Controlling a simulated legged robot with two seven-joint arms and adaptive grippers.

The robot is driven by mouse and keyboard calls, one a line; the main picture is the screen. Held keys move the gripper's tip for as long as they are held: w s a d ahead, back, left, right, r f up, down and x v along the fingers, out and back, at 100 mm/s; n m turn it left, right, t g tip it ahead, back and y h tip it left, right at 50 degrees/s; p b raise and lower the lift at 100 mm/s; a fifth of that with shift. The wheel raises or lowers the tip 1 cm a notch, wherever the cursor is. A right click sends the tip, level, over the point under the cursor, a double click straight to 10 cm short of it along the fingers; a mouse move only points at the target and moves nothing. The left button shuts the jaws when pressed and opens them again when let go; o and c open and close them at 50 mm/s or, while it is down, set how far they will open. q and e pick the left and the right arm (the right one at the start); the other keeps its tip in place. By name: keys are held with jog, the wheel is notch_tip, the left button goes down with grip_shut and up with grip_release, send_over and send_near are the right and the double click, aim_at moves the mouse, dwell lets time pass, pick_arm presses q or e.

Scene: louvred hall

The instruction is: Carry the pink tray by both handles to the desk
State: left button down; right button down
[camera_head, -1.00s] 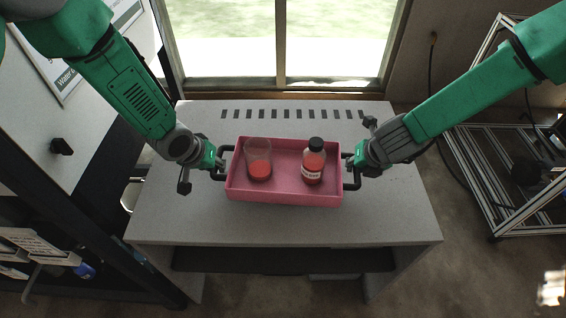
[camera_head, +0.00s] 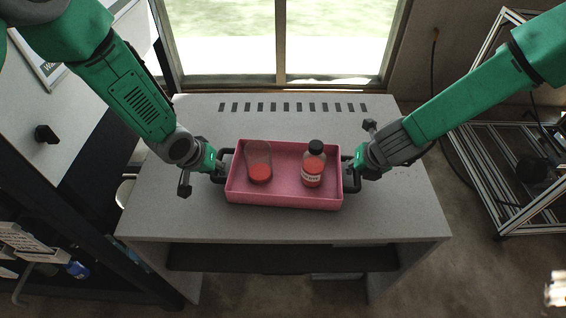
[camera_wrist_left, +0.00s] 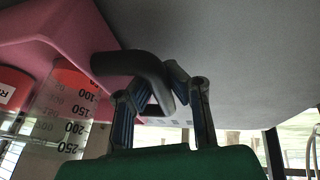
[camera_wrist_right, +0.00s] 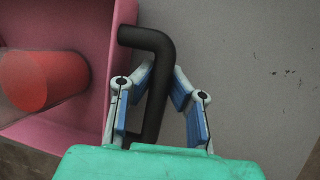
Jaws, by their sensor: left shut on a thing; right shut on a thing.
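The pink tray (camera_head: 284,200) is at the middle of the head view, over the grey desk (camera_head: 390,220); I cannot tell whether it touches the top. In it stand a clear beaker (camera_head: 258,160) with red liquid and a black-capped bottle (camera_head: 313,165) of red liquid. My left gripper (camera_head: 217,167) is shut on the tray's left black handle, which also shows in the left wrist view (camera_wrist_left: 130,66). My right gripper (camera_head: 353,168) is shut on the right black handle, also seen in the right wrist view (camera_wrist_right: 155,90).
A window (camera_head: 280,40) is behind the desk. A metal frame rack (camera_head: 500,170) stands to the right. A light panel and dark posts (camera_head: 100,230) stand close on the left. The desk top is bare around the tray.

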pick_arm(q)
jog(key=shift+a+f, duration=0.25)
jog(key=shift+f, duration=0.2)
pick_arm(e)
jog(key=shift+d+f, duration=0.3)
jog(key=shift+f, duration=0.15)
pick_arm(q)
jog(key=c, duration=1.8)
grip_release()
pick_arm(e)
jog(key=c, duration=1.8)
grip_release()
pick_arm(q)
jog(key=shift+o, duration=0.8)
pick_arm(e)
jog(key=shift+o, duration=0.9)
pick_arm(q)
jog(key=shift+d+r, duration=0.1)
jog(key=shift+d, duration=0.05)
pick_arm(e)
jog(key=shift+a+r, duration=0.1)
jog(key=shift+a, duration=0.15)
jog(key=shift+r, duration=0.15)
pick_arm(q)
jog(key=v, duration=1.1)
jog(key=shift+r, duration=0.35)
pick_arm(e)
jog(key=v, duration=1.1)
jog(key=shift+s+r, duration=0.2)
jog(key=shift+r, duration=0.05)
